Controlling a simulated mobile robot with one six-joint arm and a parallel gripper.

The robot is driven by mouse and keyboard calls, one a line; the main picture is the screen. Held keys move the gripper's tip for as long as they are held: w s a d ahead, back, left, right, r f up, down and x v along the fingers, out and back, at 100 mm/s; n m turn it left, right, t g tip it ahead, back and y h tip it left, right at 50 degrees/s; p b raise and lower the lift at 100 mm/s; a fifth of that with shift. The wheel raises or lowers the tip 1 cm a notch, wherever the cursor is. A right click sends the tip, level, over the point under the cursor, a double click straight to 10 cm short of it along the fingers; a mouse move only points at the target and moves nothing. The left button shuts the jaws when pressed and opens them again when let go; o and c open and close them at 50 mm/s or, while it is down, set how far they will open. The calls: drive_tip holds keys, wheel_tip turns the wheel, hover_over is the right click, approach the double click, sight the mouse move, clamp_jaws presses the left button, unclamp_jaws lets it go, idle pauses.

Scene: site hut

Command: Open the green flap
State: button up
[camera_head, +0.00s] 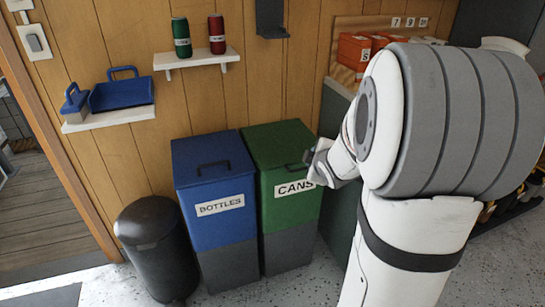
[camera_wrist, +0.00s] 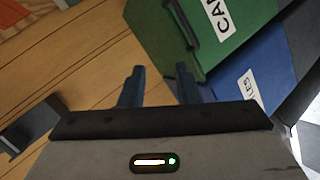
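The green flap (camera_head: 277,143) is the lid of the green bin labelled CANS and lies closed. It has a dark handle (camera_head: 297,163) near its front right. In the wrist view the flap (camera_wrist: 150,25) is at the top, and its handle (camera_wrist: 180,22) lies beyond the fingertips. My gripper (camera_wrist: 160,82) is open, with its two fingers apart and only wooden wall showing between them. In the head view my arm's end (camera_head: 318,160) is at the right edge of the flap, near the handle. My arm hides part of the bin's right side, and the fingers are hard to make out there.
A blue bin labelled BOTTLES (camera_head: 213,160), with a closed lid, stands against the green bin's left side. A black round bin (camera_head: 155,245) is further left. A shelf with two canisters (camera_head: 195,60) is on the wooden wall above. Orange boxes (camera_head: 354,52) are at the back right.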

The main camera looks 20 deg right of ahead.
drive_tip(key=w+d+f+n+t+y+b, duration=0.1)
drive_tip(key=w+d+f+n+t+b, duration=0.1)
drive_tip(key=f+n+b, duration=0.3)
drive_tip(key=w+d+f+n+t+y+b, duration=0.1)
drive_tip(key=w+d+f+t+b, duration=0.1)
drive_tip(key=f, duration=0.4)
drive_tip(key=shift+n+y, duration=0.4)
drive_tip(key=w, duration=0.2)
drive_tip(key=w+f+b, duration=0.1)
drive_tip(key=w, duration=0.4)
drive_tip(key=shift+w+a+f+b, duration=0.1)
drive_tip(key=shift+w+f+b, duration=0.1)
drive_tip(key=shift+f+b, duration=0.15)
drive_tip(key=shift+c, duration=0.3)
clamp_jaws()
